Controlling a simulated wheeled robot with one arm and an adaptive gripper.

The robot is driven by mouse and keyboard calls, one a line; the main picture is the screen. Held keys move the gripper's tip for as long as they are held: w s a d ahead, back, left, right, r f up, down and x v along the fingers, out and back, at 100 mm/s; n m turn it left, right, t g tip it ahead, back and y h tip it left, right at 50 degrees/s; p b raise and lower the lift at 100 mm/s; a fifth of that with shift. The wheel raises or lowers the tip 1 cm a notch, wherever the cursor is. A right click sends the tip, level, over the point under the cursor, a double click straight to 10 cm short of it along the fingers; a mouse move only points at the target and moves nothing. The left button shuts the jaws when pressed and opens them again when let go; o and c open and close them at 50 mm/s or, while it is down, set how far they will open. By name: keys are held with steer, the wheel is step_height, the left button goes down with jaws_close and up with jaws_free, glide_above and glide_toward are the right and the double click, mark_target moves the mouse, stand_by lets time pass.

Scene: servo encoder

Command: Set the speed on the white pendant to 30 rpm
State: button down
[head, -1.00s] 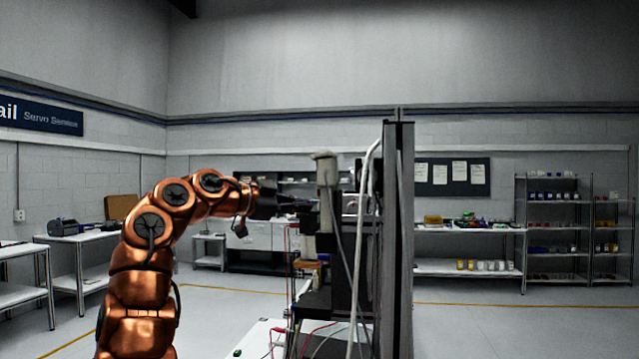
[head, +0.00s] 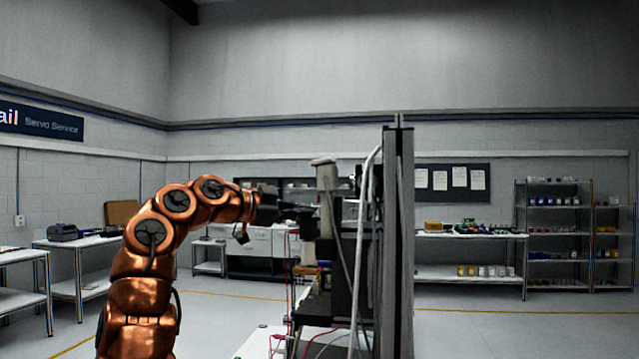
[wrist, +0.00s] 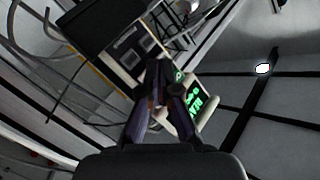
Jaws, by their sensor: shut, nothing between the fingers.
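The white pendant (head: 326,185) is seen edge-on in the head view, upright beside a dark post. In the wrist view the pendant (wrist: 207,112) shows at a tilt, with a pale casing and a dark screen (wrist: 188,106) bearing green characters. I cannot read a speed value. My gripper (head: 308,210) reaches the pendant from the left in the head view. In the wrist view my gripper (wrist: 158,68) is shut and empty, its fingertips over the pendant's face and covering part of it. Whether they touch it, I cannot tell.
A tall grey post (head: 404,240) with a pale cable stands just right of the pendant. Red and dark leads hang over a white bench top (head: 254,343) below. Shelves (head: 556,235) and side tables (head: 84,242) stand farther back, with open floor between.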

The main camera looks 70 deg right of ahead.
steer(key=shift+s, duration=0.2)
stand_by(0.4)
steer(key=shift+s, duration=0.45)
stand_by(0.5)
steer(key=shift+w+r, duration=0.1)
steer(key=shift+w, duration=0.1)
steer(key=shift+w+p, duration=0.4)
steer(key=shift+p, duration=0.05)
steer(key=shift+w, duration=0.1)
steer(key=shift+w+a+p, duration=0.15)
steer(key=shift+w+p, duration=1.15)
steer(key=shift+w, duration=0.15)
steer(key=shift+w+a+p, duration=0.15)
steer(key=shift+w+p, duration=1.1)
steer(key=shift+w, duration=0.2)
